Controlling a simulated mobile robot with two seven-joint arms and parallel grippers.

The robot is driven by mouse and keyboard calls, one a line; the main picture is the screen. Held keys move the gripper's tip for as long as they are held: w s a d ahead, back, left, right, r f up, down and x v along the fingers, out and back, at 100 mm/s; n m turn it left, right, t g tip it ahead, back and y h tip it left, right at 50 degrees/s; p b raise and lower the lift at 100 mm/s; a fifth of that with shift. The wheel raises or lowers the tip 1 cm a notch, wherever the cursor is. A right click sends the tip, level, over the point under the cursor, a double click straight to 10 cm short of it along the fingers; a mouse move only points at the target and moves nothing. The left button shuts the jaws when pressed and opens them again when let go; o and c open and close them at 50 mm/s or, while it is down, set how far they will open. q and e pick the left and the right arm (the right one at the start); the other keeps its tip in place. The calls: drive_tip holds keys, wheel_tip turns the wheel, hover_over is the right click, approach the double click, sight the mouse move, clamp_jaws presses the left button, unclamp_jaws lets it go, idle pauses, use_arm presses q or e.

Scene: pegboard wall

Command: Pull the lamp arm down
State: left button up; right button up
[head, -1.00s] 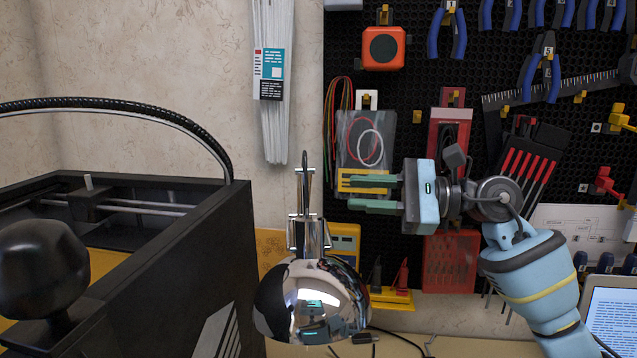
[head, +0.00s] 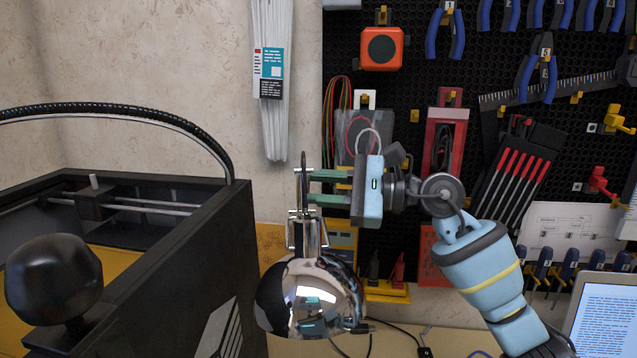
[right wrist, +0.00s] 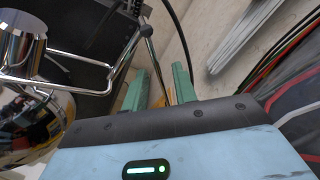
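The desk lamp has a shiny chrome head (head: 310,298) hanging low in the middle of the head view. Its thin lamp arm (head: 304,205) rises above the head. My right gripper (head: 309,186) comes in from the right, level with the upper part of the lamp arm. Its two green fingers are apart, with their tips at the arm. In the right wrist view, a thin rod of the lamp arm (right wrist: 158,68) runs between the open fingers (right wrist: 158,85). I cannot tell whether either finger touches it. My left gripper is not in view.
A black open-topped machine (head: 215,230) with a hose (head: 130,112) fills the left. A tool pegboard (head: 480,60) stands behind my right arm, with an orange tape measure (head: 381,48). White cable ties (head: 272,125) hang on the wall. A laptop (head: 605,320) is at lower right.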

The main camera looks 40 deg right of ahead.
drive_tip(key=shift+w+a, duration=0.1)
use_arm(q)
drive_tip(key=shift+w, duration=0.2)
use_arm(e)
clamp_jaws()
